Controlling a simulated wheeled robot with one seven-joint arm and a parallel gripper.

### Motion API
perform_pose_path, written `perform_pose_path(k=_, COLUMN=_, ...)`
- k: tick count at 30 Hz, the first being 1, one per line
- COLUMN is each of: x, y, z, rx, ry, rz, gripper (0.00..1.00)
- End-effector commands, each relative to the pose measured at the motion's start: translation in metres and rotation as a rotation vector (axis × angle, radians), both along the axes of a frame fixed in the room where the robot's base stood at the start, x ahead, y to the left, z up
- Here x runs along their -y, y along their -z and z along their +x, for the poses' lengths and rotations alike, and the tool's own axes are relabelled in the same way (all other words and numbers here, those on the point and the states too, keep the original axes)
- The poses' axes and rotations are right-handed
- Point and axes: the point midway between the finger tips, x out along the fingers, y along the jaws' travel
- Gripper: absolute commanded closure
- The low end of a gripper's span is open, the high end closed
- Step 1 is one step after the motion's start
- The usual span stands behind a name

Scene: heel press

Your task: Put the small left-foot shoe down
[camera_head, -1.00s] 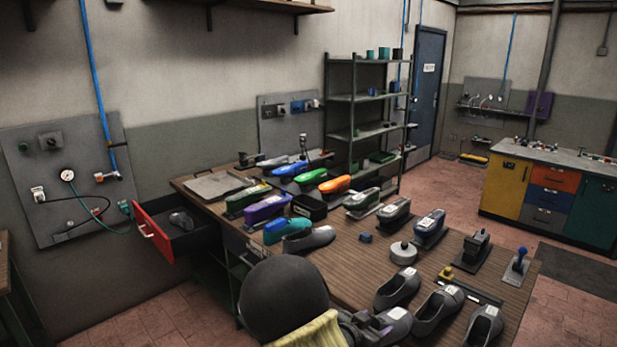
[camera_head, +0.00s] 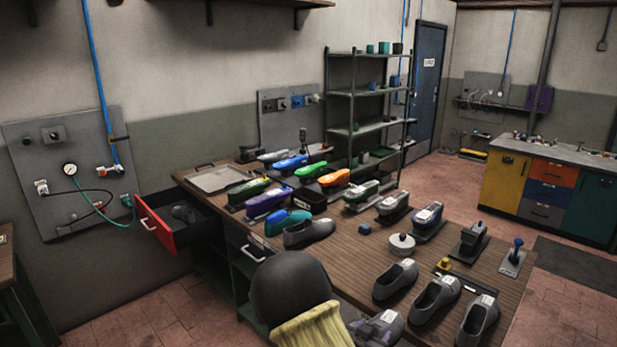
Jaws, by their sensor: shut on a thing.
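A grey shoe (camera_head: 388,328) with a white label shows at the bottom edge, just right of my yellow-sleeved arm. My gripper (camera_head: 364,328) is at this shoe, shut on it. The fingertips are mostly hidden and the lower part of the shoe is cut off by the frame, so its height above the bench is unclear. Three dark grey shoes, at the left (camera_head: 395,280), middle (camera_head: 434,299) and right (camera_head: 478,324), stand in a row on the bench's near right part. Another grey shoe (camera_head: 309,233) stands beside the teal form. Which foot each fits is unclear.
The wooden bench (camera_head: 345,262) holds several coloured shoe forms at the back, a round white-topped puck (camera_head: 401,244) and a dark press-like device (camera_head: 473,238). A red-fronted drawer (camera_head: 156,226) stands open at the left. Bare wood lies in the bench's middle.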

Motion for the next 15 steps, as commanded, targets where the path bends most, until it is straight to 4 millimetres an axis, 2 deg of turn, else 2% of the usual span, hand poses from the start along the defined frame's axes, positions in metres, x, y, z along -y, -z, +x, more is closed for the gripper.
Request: perform_pose_path(k=15, x=-0.001, y=0.087, z=-0.016, rx=-0.005, ry=-0.412, rz=0.002, gripper=1.00)
